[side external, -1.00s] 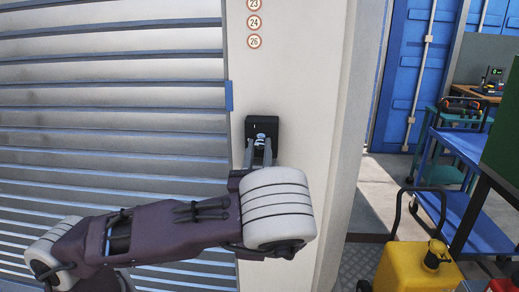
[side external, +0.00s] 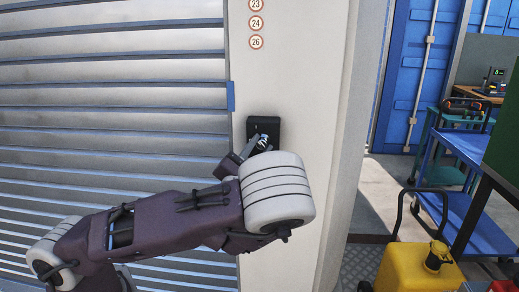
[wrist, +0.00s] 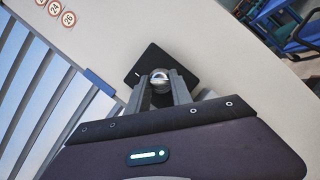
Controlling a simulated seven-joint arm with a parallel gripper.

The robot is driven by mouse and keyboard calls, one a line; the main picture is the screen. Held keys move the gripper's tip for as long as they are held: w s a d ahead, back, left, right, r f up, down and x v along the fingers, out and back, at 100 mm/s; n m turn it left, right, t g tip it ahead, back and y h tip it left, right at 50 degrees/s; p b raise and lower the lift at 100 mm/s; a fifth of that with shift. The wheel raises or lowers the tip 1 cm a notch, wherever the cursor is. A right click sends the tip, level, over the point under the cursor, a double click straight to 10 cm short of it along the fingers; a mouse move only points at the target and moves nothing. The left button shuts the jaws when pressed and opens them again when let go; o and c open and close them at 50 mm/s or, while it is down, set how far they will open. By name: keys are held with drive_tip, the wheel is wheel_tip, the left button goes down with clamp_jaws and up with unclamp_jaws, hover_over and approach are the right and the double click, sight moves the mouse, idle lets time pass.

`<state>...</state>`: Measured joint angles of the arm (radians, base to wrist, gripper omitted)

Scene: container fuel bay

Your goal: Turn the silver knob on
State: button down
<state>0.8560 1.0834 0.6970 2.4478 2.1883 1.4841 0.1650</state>
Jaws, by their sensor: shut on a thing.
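The silver knob (wrist: 159,79) sits on a black switch box (side external: 272,127) on the cream wall post. In the wrist view the black plate of the box (wrist: 151,59) looks tilted. My gripper (side external: 258,143) is at the knob with one finger on each side of it, shut on it. In the wrist view the gripper (wrist: 159,84) shows both fingers flanking the rounded silver knob. In the side view the fingers slant up to the right and partly hide the knob. I cannot read the knob's setting.
A slatted metal shutter (side external: 110,90) lies to the left of the post. Round number labels (side external: 256,23) are above the box. A yellow canister (side external: 415,272) and a blue cart (side external: 470,205) stand at the right, clear of the arm.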

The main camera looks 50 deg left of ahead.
drive_tip(key=shift+m+h, duration=0.4)
drive_tip(key=shift+m, duration=0.7)
drive_tip(key=c, duration=1.1)
unclamp_jaws()
drive_tip(key=shift+c, duration=0.2)
drive_tip(key=shift+r, duration=0.15)
wheel_tip(320, 180, up, 10)
